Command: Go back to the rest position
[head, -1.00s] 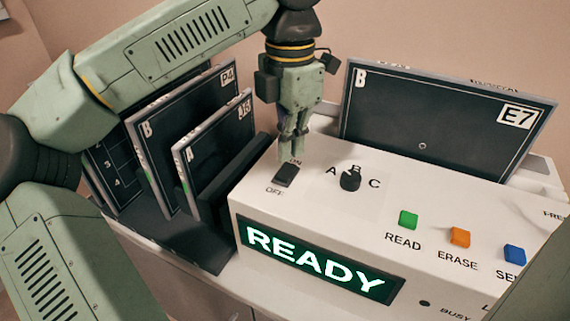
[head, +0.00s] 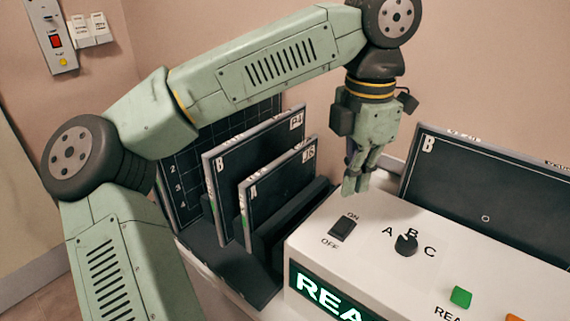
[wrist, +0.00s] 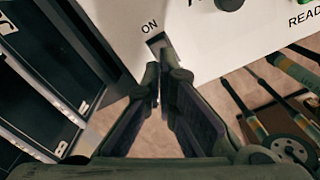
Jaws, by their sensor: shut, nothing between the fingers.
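My gripper (head: 357,184) hangs fingers down above the back left part of the white reader machine (head: 365,225). Its fingers are closed and hold nothing. In the head view it is just above and behind the black ON/OFF switch (head: 342,228), apart from it. In the wrist view the closed fingertips (wrist: 158,66) show in front of the machine's edge, close to the switch (wrist: 157,42), which is partly hidden. The green lit display (head: 330,300) shows the start of a word, cut by the picture edge.
A dark rack (head: 225,258) left of the machine holds upright panels, among them one marked P4 (head: 207,168) and one marked A (head: 268,195). A large panel marked B (head: 490,190) stands at the machine's back. A black A-B-C knob (head: 406,244) and green button (head: 460,297) are on top.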

